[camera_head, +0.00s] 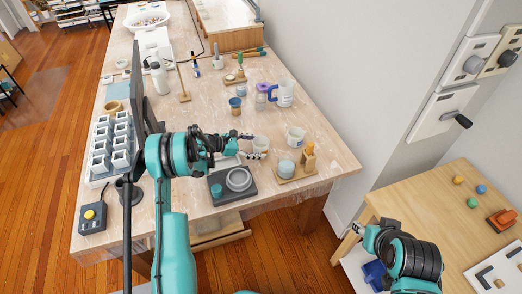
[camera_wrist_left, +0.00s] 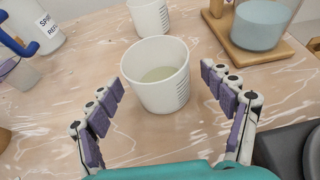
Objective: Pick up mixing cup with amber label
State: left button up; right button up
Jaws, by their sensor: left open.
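A white mixing cup (camera_head: 260,144) stands upright on the table beside my left gripper (camera_head: 250,146). In the left wrist view this cup (camera_wrist_left: 158,85) has dark graduation marks and a pale liquid inside; I see no amber label on its visible side. My left gripper (camera_wrist_left: 158,78) is open there, its purple-padded fingers spread on either side of the cup, apart from it. A second white cup (camera_head: 296,137) stands further right, also at the top of the wrist view (camera_wrist_left: 150,16). My right gripper (camera_head: 360,230) is low at the right; its jaws are unclear.
A blue-handled jug (camera_head: 285,94) stands behind the cups. A pale blue cup (camera_head: 286,168) sits on a wooden stand (camera_head: 301,174) at the right. A dark scale (camera_head: 222,193) lies in front. A monitor (camera_head: 138,85) and a grey mold rack (camera_head: 101,160) are at the left.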

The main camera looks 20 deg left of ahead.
pick_arm(q)
jog(key=shift+r, duration=0.1)
jog(key=shift+c, duration=0.7)
jog(key=c, duration=1.2)
jog(key=shift+o, duration=0.2)
jog(key=shift+r, duration=0.2)
